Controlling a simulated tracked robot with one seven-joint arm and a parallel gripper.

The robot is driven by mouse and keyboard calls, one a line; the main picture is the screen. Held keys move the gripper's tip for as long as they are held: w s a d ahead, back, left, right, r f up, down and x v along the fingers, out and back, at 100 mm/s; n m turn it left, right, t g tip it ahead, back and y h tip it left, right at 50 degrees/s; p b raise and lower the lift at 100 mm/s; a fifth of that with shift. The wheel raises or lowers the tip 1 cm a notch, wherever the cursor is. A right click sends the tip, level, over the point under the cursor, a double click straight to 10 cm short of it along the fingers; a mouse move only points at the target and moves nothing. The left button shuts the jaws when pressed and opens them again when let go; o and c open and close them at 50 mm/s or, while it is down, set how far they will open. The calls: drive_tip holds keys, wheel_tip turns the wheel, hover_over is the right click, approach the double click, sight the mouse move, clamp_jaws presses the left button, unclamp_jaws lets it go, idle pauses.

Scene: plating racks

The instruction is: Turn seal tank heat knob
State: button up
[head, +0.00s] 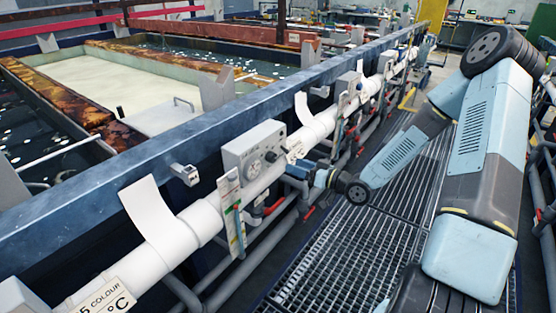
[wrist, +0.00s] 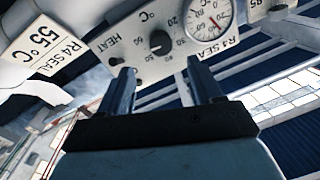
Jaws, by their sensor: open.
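The seal tank control box (head: 232,152) is a grey-white panel on the tank's side in the head view. In the wrist view its face (wrist: 140,22) reads "R4 SEAL" and "HEAT". The black round heat knob (wrist: 160,42) has a numbered scale around it; a dark knob (head: 271,156) shows on the box in the head view. A white gauge (wrist: 208,17) with a red needle is beside it. My gripper (wrist: 161,68) is open and empty, its two fingers pointing at the panel on either side of the knob's line, apparently short of it. In the head view my gripper (head: 319,178) is right of the box.
A thick white pipe (head: 190,228) runs along the tank wall below a blue rail (head: 120,182). A "R4 SEAL 55°C" sign (wrist: 40,45) is left of the panel in the wrist view. A metal grating walkway (head: 335,235) lies under my arm.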

sight(275, 158)
drive_tip(key=x, duration=0.8)
drive_tip(key=shift+w+a, duration=0.15)
drive_tip(key=shift+a, duration=0.05)
drive_tip(key=c, duration=1.1)
drive_tip(key=shift+o, duration=0.2)
drive_tip(key=shift+n, duration=0.8)
drive_tip(key=o, duration=1.1)
drive_tip(key=shift+c, duration=0.2)
